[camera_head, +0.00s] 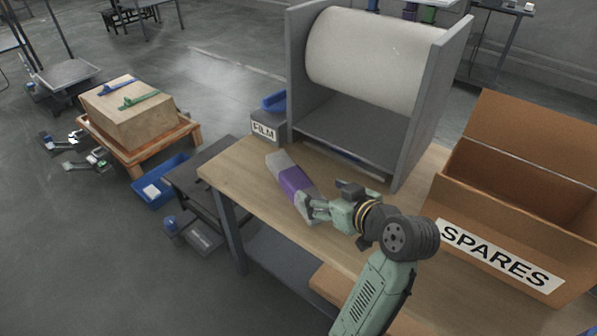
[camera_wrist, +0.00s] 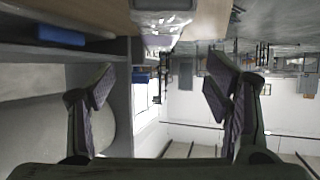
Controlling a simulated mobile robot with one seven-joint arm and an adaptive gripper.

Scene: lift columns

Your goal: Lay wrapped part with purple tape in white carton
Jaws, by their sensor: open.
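The wrapped part (camera_head: 281,166) is a long pale bundle with a purple tape band (camera_head: 294,180) round its middle. It lies on the wooden bench beside the film roll stand. In the wrist view, the near end of the wrapped part (camera_wrist: 163,22) shows at the top edge, beyond and above the fingers. My gripper (camera_head: 309,209) is at the part's near end and overlaps it in the head view; contact cannot be told. In the wrist view my gripper (camera_wrist: 160,90) has its fingers wide apart with nothing between them. No white carton is seen.
A stand with a big white film roll (camera_head: 372,58) rises behind the part. A grey FILM box (camera_head: 266,130) is at the bench's left corner. An open brown SPARES carton (camera_head: 510,225) stands at right. Bare bench top (camera_head: 235,168) shows left of the part.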

